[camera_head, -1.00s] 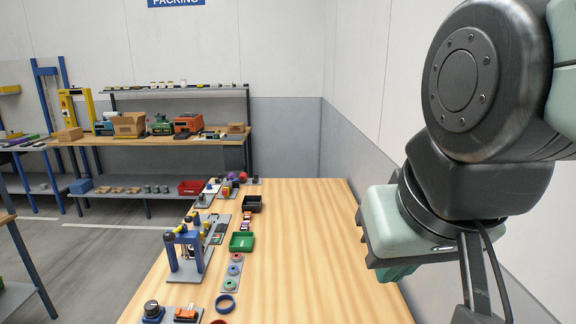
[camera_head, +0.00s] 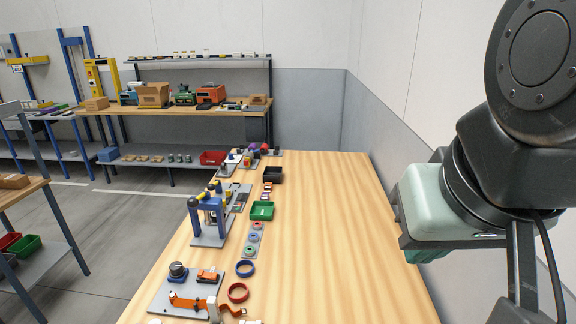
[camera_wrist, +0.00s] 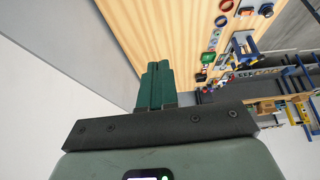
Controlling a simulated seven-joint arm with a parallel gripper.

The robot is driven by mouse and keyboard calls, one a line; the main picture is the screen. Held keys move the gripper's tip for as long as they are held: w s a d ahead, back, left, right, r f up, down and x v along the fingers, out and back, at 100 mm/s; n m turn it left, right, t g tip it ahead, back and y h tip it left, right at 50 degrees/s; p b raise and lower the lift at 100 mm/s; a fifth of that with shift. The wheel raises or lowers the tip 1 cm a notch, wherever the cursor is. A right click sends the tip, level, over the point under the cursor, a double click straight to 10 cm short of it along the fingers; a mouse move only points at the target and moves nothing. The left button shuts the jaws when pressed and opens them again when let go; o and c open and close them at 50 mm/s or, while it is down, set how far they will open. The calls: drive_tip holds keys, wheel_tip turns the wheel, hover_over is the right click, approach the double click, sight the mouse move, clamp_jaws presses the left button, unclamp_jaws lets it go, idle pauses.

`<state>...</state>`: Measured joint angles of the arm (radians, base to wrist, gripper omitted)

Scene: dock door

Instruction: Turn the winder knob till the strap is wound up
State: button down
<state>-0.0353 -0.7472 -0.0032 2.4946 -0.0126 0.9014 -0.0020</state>
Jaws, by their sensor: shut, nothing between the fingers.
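The winder knob (camera_head: 177,270) is a dark round knob on a blue base, at the near left of the wooden bench. It stands on a grey plate (camera_head: 160,297). An orange strap (camera_head: 188,303) lies stretched out along this plate, with its near end by a pale upright post. An orange block (camera_head: 208,276) sits just right of the knob. My gripper (camera_head: 427,256) is over the right side of the bench, well away from the knob. In the wrist view its green fingers (camera_wrist: 155,85) are together and empty.
A blue-framed press (camera_head: 208,218), a green tray (camera_head: 262,211) and a black bin (camera_head: 272,174) stand farther back. The bench's right half is clear; a grey wall (camera_head: 385,185) borders it.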

idle(0.4)
drive_tip(key=c, duration=1.5)
unclamp_jaws()
drive_tip(key=shift+w+a+r, duration=0.1)
drive_tip(key=shift+w+a, duration=0.05)
drive_tip(key=shift+w, duration=0.1)
drive_tip(key=o, duration=0.8)
drive_tip(key=w+a, duration=0.2)
drive_tip(key=w, duration=0.1)
drive_tip(key=w+a+r+n+y, duration=0.1)
drive_tip(key=w+a, duration=0.1)
drive_tip(key=w, duration=0.2)
drive_tip(key=w+a+n, duration=0.1)
drive_tip(key=w+a, duration=0.1)
drive_tip(key=w, duration=0.2)
drive_tip(key=shift+w+r+g, duration=0.15)
drive_tip(key=shift+r+g, duration=0.1)
drive_tip(key=shift+g, duration=0.05)
drive_tip(key=shift+o, duration=0.2)
drive_tip(key=w+a+f+n+y, duration=0.1)
drive_tip(key=w+a+f, duration=0.1)
drive_tip(key=w+a, duration=0.45)
drive_tip(key=n+g+y, duration=0.1)
drive_tip(key=n+g, duration=0.1)
drive_tip(key=n, duration=0.4)
hover_over(176, 265)
drive_tip(key=s+d, duration=0.3)
wheel_tip(176, 265, down, 31)
drive_tip(key=x, duration=1)
drive_tip(key=shift+f, duration=0.3)
